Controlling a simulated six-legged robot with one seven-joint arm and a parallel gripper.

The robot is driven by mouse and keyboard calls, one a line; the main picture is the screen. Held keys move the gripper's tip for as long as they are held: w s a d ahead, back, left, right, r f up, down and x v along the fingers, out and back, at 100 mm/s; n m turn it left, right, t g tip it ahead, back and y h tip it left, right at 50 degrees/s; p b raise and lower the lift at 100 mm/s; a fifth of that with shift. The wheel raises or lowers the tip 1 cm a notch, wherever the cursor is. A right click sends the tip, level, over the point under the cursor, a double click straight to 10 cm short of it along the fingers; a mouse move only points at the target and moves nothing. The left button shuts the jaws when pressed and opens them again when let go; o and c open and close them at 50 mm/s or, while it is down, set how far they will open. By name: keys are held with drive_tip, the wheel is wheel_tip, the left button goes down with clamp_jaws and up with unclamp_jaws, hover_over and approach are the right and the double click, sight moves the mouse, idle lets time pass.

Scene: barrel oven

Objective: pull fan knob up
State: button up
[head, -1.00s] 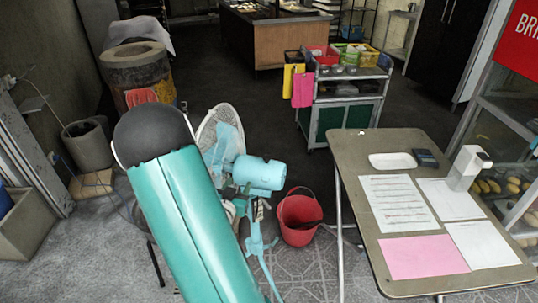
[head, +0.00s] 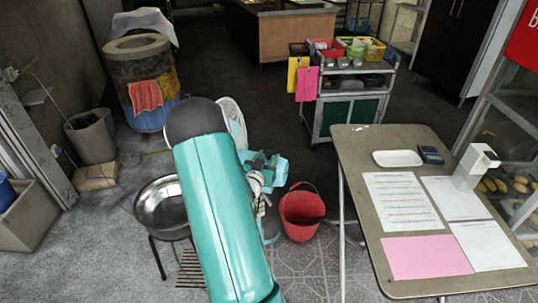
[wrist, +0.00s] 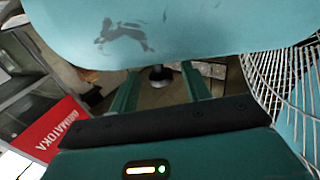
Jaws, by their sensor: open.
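The fan stands behind my arm in the head view; part of its white wire guard (head: 231,108) shows and its motor housing is mostly hidden. In the wrist view the light blue motor housing (wrist: 165,28) fills the top, with dark smudges on it. The wire guard (wrist: 290,85) is at the right. A small dark fan knob (wrist: 159,76) shows just below the housing's edge. My gripper (wrist: 160,82) is open, with one teal finger on each side of the knob. I cannot tell whether either finger touches it.
A red bucket (head: 301,215) stands right of the fan. A table (head: 355,150) with papers stands farther right. A metal bowl (head: 160,208) on a stand is left of my arm. A barrel oven (head: 138,75) and a trolley (head: 345,110) are farther back.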

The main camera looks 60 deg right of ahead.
drive_tip(key=shift+w+d, duration=0.1)
drive_tip(key=shift+d, duration=1)
clamp_jaws()
drive_tip(key=shift+r, duration=0.9)
unclamp_jaws()
drive_tip(key=shift+a, duration=0.1)
drive_tip(key=s+a, duration=0.1)
drive_tip(key=a, duration=1.2)
drive_tip(key=shift+s+a, duration=0.15)
drive_tip(key=shift+a, duration=0.15)
drive_tip(key=shift+a+f, duration=0.1)
